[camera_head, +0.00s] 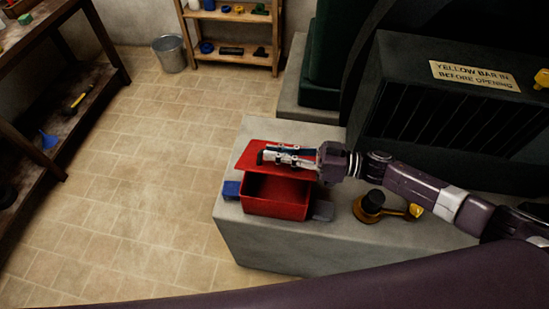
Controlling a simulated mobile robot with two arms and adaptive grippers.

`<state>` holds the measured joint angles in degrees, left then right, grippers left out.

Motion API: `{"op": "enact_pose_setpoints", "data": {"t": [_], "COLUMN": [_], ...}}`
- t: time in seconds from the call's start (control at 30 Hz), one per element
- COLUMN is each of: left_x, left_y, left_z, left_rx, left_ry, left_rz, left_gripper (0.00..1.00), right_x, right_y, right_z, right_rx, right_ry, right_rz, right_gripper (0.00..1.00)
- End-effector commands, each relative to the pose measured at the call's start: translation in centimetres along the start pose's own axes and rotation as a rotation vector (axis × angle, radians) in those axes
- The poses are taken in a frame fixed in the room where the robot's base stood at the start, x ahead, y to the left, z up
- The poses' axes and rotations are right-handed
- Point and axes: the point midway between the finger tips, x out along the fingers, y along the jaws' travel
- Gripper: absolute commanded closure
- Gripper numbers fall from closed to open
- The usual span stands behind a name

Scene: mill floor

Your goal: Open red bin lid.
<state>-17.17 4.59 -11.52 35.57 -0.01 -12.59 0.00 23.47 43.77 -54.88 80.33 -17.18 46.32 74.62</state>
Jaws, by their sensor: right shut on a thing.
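The red bin (275,206) sits on a grey stone block, with its dark inside showing through a gap at the front. Its red lid (258,169) is raised at the front and tilted above the bin. My right gripper (266,157) reaches in from the right and lies over the lid, shut on it near a small dark part by the lid's left side. The fingers hide part of the lid and the exact grip. My left gripper is not in view.
The grey block (285,257) also bears a blue piece (231,190), a grey piece (323,211) and a dark-knobbed brass item (373,202). A dark machine with a sign (472,74) stands behind. A bucket (170,54) stands on open tiled floor.

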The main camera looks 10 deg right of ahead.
Motion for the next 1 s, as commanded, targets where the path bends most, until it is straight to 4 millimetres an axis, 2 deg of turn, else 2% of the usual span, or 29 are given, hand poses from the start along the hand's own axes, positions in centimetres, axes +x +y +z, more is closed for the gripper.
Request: {"op": "enact_pose_setpoints", "data": {"t": [0.03,0.2,0.67,0.7,0.83,1.0], "left_x": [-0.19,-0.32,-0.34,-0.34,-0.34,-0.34], "left_y": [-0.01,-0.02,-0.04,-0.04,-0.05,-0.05], "left_z": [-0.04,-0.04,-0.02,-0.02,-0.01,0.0], "left_rx": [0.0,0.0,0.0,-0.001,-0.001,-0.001], "left_ry": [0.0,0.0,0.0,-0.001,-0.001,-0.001], "left_rz": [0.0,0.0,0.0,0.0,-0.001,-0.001], "left_gripper": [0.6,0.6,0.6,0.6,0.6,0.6], "right_x": [0.02,0.02,0.04,0.04,0.03,0.02], "right_y": [0.28,0.69,0.84,0.84,0.83,0.81], "right_z": [-0.78,-1.39,-1.67,-1.66,-1.58,-1.46], "right_rx": [-0.009,-0.011,-0.014,-0.014,-0.012,-0.01], "right_ry": [0.005,0.006,0.008,0.008,0.006,0.005], "right_rz": [0.0,-0.001,-0.002,-0.002,-0.001,-0.001], "right_gripper": [1.0,1.0,1.0,0.88,0.73,0.73]}}
